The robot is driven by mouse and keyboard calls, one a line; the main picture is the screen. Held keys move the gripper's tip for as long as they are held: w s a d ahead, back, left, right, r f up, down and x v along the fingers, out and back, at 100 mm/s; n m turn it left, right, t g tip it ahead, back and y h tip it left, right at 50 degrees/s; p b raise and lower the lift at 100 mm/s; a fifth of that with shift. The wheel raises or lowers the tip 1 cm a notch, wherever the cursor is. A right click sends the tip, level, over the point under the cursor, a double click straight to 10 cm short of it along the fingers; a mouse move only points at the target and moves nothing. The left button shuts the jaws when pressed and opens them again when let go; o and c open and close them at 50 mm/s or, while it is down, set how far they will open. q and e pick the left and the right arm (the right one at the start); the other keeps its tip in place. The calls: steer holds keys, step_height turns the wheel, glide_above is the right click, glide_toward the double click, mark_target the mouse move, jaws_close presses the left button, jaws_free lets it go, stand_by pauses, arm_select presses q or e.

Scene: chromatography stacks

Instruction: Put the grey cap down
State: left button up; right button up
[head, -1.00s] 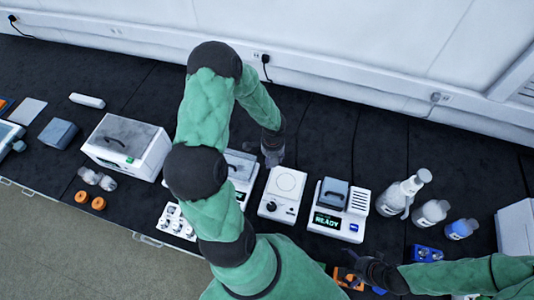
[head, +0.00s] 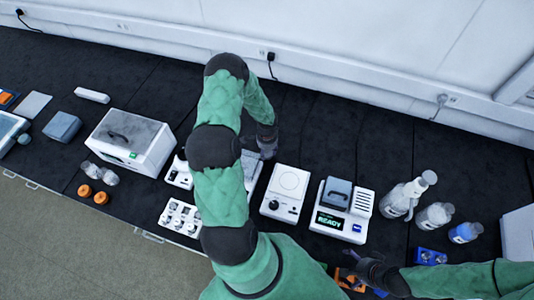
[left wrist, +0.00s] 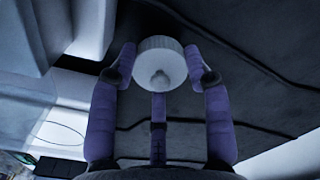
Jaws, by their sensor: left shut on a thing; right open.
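The grey cap (left wrist: 158,62) is a pale round piece with a ridged rim and a small knob in its middle. It sits between the fingertips of my left gripper (left wrist: 160,58), which are shut on its sides. In the head view my left gripper (head: 267,152) is over the back of the bench, behind and left of a white plate device (head: 284,193). The cap cannot be made out there. My right gripper (head: 358,272) is open at the front right, close to orange and blue items (head: 350,280).
A white READY device (head: 343,210), several bottles (head: 407,195) and a blue rack (head: 428,257) stand to the right. A white box (head: 130,142) and a tray with knobs (head: 180,217) stand to the left. Dark bench is bare behind the devices.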

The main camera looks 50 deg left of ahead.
arm_select(q)
steer(key=shift+f, duration=0.55)
arm_select(e)
steer(key=shift+f, duration=0.35)
arm_select(q)
steer(key=shift+f+b, duration=0.35)
steer(key=shift+b, duration=0.15)
arm_select(e)
steer(key=shift+f, duration=0.45)
arm_select(q)
steer(key=o, duration=0.6)
steer(key=shift+r, duration=0.1)
arm_select(e)
steer(key=shift+r, duration=0.15)
arm_select(q)
steer(key=shift+r+p, duration=0.55)
steer(key=shift+p, duration=0.2)
arm_select(e)
steer(key=shift+r, duration=0.6)
arm_select(q)
step_height(320, 180, up, 12)
steer(key=p, duration=0.1)
steer(key=shift+f, duration=0.2)
arm_select(e)
steer(key=shift+r, duration=0.55)
